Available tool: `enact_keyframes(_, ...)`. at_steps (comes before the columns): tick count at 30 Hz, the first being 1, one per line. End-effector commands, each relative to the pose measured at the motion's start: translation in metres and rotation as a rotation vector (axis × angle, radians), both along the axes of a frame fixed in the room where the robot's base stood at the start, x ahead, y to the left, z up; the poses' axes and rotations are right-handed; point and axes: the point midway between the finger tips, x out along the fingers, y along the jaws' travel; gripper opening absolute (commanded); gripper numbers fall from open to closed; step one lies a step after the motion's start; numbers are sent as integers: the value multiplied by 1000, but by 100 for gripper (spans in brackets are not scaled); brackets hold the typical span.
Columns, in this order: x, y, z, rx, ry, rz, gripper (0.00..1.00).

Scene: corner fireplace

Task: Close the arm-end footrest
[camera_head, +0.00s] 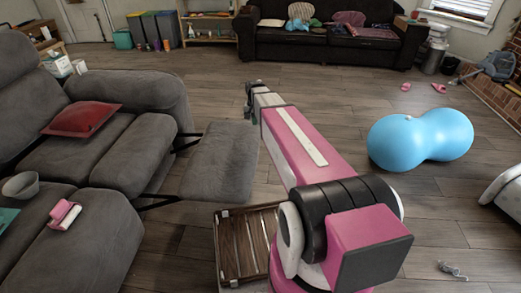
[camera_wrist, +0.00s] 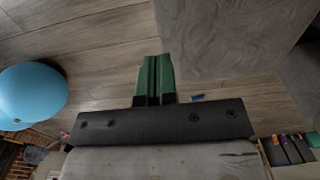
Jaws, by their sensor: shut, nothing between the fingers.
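The arm-end footrest (camera_head: 218,160) is a grey padded panel. It stands swung out from the grey reclining sofa on dark metal struts, with a gap between it and the seat. In the wrist view a grey padded surface, likely this footrest (camera_wrist: 235,35), fills the upper right. My gripper (camera_wrist: 154,60) has green fingers side by side, shut and empty, apart from the pad in the picture. In the head view my arm reaches past the footrest's right side, with my gripper (camera_head: 249,98) near its far right corner. The fingertips are hard to make out there.
A slatted wooden crate (camera_head: 247,245) stands on the floor in front of the footrest. A blue peanut-shaped ball (camera_head: 420,138) lies to the right. A red cushion (camera_head: 82,118) rests on the sofa. Wooden floor is open beyond the footrest, toward the black couch (camera_head: 325,45).

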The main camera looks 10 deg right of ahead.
Motion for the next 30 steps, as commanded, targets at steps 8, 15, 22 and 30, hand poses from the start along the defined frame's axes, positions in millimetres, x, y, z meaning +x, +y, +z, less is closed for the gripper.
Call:
enact_keyframes(8,3,0,-20,0,2,-5,0)
enact_keyframes(15,3,0,-60,0,2,-5,0)
enact_keyframes(22,3,0,-100,0,2,-4,0)
enact_keyframes(30,3,0,-132,0,1,-4,0)
